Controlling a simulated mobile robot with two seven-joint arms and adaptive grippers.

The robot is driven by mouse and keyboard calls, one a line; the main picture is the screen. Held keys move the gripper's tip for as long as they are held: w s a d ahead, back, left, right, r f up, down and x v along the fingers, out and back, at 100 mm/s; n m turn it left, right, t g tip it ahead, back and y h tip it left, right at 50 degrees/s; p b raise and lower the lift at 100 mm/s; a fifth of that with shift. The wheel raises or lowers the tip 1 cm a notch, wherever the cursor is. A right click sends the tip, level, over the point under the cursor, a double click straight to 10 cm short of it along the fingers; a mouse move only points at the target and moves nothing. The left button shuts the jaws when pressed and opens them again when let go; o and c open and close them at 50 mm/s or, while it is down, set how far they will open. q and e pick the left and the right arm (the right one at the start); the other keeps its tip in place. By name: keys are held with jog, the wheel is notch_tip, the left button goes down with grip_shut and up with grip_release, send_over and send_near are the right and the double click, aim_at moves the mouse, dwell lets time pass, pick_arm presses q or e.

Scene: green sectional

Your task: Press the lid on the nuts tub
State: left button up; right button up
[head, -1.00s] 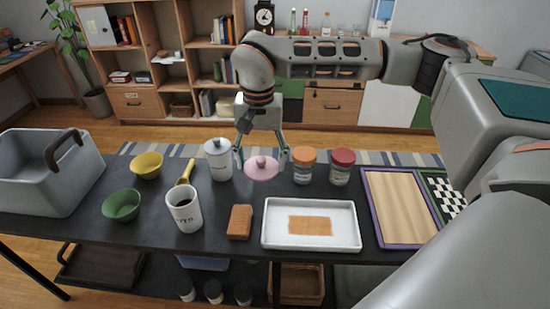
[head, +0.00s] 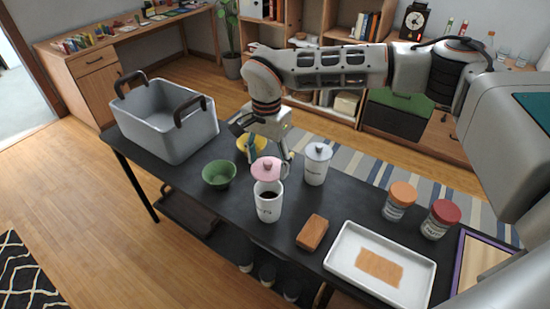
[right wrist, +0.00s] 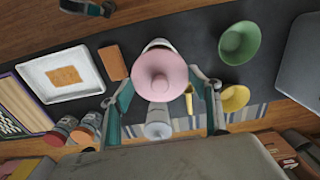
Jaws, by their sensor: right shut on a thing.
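The nuts tub (head: 268,208) is a white open canister with dark contents, upright on the dark table. A pink lid (head: 268,170) with a knob hangs just above the tub's mouth, apart from it and slightly tilted in view. My right gripper (head: 270,160) is shut on the lid and holds it in the air. In the right wrist view, the lid (right wrist: 160,78) lies between the two fingers and hides most of the tub (right wrist: 158,44) below. My left gripper is not in view.
A lidded white canister (head: 317,168) stands close behind. A green bowl (head: 219,175) and yellow bowl (head: 250,148) are to the left, a brown block (head: 312,232) to the right. Farther are a grey bin (head: 165,120), white tray (head: 345,243), and orange-lidded (head: 399,202) and red-lidded (head: 440,219) jars.

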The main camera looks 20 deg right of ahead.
aim_at(268, 171)
jog(key=shift+f+b, duration=0.3)
jog(key=shift+f, duration=0.05)
jog(key=shift+f+b, duration=0.5)
jog(key=shift+f, duration=0.1)
jog(key=shift+f+b, duration=0.6)
jog(key=shift+f, duration=0.2)
jog(key=shift+f+b, duration=0.45)
jog(key=shift+f, duration=0.2)
jog(key=shift+f+b, duration=0.3)
jog(key=shift+f, duration=0.5)
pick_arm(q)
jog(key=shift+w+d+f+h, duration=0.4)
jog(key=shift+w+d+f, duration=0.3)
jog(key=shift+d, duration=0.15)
pick_arm(e)
jog(key=shift+f, duration=0.1)
pick_arm(q)
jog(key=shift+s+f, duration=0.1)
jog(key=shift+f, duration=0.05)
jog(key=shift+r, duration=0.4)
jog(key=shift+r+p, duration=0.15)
jog(key=shift+p, duration=0.3)
pick_arm(e)
jog(key=shift+f, duration=0.1)
